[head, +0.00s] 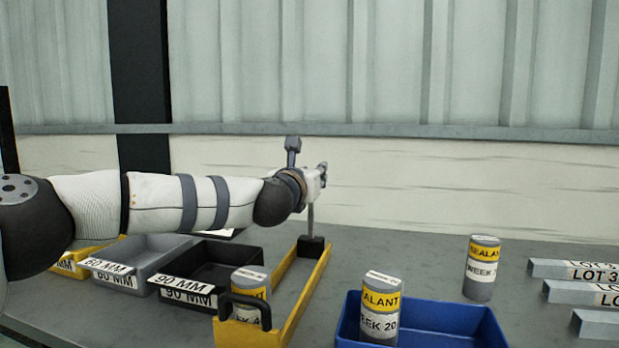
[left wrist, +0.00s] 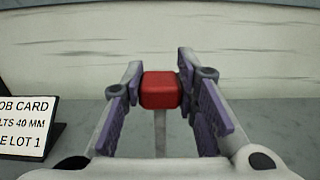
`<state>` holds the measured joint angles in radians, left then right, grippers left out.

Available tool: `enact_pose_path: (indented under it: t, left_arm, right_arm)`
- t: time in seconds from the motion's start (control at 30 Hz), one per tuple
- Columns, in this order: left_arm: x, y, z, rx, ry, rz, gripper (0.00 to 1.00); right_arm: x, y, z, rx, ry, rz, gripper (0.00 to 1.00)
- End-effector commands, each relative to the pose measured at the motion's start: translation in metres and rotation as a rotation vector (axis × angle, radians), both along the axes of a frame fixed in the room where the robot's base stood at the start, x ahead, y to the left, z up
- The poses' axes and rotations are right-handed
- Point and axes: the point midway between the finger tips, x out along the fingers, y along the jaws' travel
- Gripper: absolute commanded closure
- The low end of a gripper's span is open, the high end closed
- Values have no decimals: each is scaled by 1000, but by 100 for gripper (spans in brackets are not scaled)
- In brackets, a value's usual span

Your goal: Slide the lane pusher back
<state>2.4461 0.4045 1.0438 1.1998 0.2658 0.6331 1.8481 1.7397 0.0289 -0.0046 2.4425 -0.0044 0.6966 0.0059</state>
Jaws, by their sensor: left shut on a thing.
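The lane pusher is a black block (head: 311,247) at the far end of a yellow lane (head: 310,290), with a thin upright grey post (head: 311,218). A red knob (left wrist: 160,90) tops the post in the left wrist view. My left gripper (head: 318,178) reaches over the far end of the lane. It is shut on the red knob, with a finger on each side in the left wrist view (left wrist: 160,82). In the head view the knob is hidden by the gripper. A sealant can (head: 250,292) stands at the lane's near end, behind a black handle (head: 250,308). My right gripper is out of view.
Grey (head: 155,250) and black (head: 225,262) bins stand left of the lane. A blue tray (head: 440,318) with a sealant can (head: 381,308) is to the right. Another can (head: 482,268) stands behind it. Lot rails (head: 575,268) lie far right. A job card (left wrist: 25,125) stands left in the wrist view.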

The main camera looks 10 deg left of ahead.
Motion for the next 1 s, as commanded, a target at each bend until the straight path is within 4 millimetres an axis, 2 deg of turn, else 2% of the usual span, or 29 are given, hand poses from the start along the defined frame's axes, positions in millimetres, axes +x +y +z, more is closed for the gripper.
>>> enact_pose_path:
  t: [0.23, 0.27, 0.33, 0.37, 0.63, 0.73, 0.87, 1.0]
  left_arm:
    - [0, 2, 4, 0, -6, 5, 100]
    - [0, 2, 4, 0, -6, 5, 71]
    - [0, 2, 4, 0, -7, 5, 55]
    - [0, 2, 4, 0, -6, 5, 52]
    - [0, 1, 3, 0, -4, 3, 52]
    - [-6, 2, 3, -1, -4, 2, 52]
    - [-30, 2, 3, -2, -4, 0, 52]
    - [-66, 4, 3, -3, -5, 0, 52]
  right_arm:
    - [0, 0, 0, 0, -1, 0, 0]
    - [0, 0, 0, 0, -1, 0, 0]
    - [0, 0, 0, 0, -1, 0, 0]
    - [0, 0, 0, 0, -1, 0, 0]
    - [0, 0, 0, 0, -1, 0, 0]
    - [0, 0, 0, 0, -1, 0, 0]
    - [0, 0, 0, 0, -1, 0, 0]
    - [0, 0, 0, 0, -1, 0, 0]
